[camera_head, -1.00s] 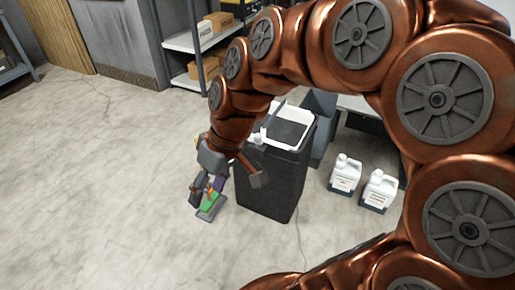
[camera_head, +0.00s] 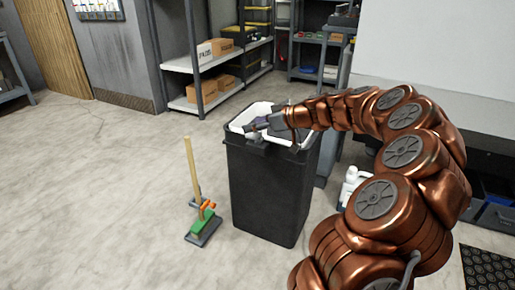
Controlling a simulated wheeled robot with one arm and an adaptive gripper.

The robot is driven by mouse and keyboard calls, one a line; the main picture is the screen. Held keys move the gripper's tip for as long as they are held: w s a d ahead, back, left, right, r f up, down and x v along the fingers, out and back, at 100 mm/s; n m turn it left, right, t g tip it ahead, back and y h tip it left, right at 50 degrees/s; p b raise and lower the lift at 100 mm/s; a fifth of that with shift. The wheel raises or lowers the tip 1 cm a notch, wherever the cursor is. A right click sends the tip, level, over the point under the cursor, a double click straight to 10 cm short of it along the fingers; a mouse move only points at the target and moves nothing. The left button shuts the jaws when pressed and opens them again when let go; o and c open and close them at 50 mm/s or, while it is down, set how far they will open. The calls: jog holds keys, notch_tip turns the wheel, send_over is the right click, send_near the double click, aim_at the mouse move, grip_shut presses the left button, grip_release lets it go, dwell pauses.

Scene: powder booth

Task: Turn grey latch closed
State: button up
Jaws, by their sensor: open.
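No grey latch can be made out with certainty. A floor item with a grey base (camera_head: 203,230), a green block (camera_head: 204,222), small orange parts (camera_head: 208,207) and an upright wooden handle (camera_head: 193,165) stands left of the black bin (camera_head: 268,195). A small blue-grey piece (camera_head: 196,202) sits low on the handle; I cannot tell whether it is a latch. My gripper (camera_head: 251,128) is open over the bin's white-rimmed top, up and to the right of the floor item and apart from it. Its fingers are small and partly blend with the bin's contents.
Shelving with cardboard boxes (camera_head: 215,47) stands behind. A white jug (camera_head: 350,183) is partly hidden by my arm, right of the bin. A black mat (camera_head: 488,268) lies at lower right. The floor on the left is clear.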

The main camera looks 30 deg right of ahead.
jog(key=t+h+b, duration=0.1)
jog(key=h+b, duration=0.1)
send_near(258, 131)
jog(key=w+f, duration=0.2)
jog(key=w, duration=0.1)
jog(key=shift+m, duration=0.4)
jog(key=b+x, duration=0.1)
jog(key=x, duration=0.5)
jog(key=shift+w+a+b, duration=0.1)
jog(key=shift+w+b, duration=0.15)
jog(key=shift+b, duration=0.05)
jog(key=shift+w+a+f, duration=0.15)
jog(key=shift+w+a, duration=0.05)
jog(key=shift+w, duration=0.3)
jog(key=shift+c, duration=0.3)
grip_shut()
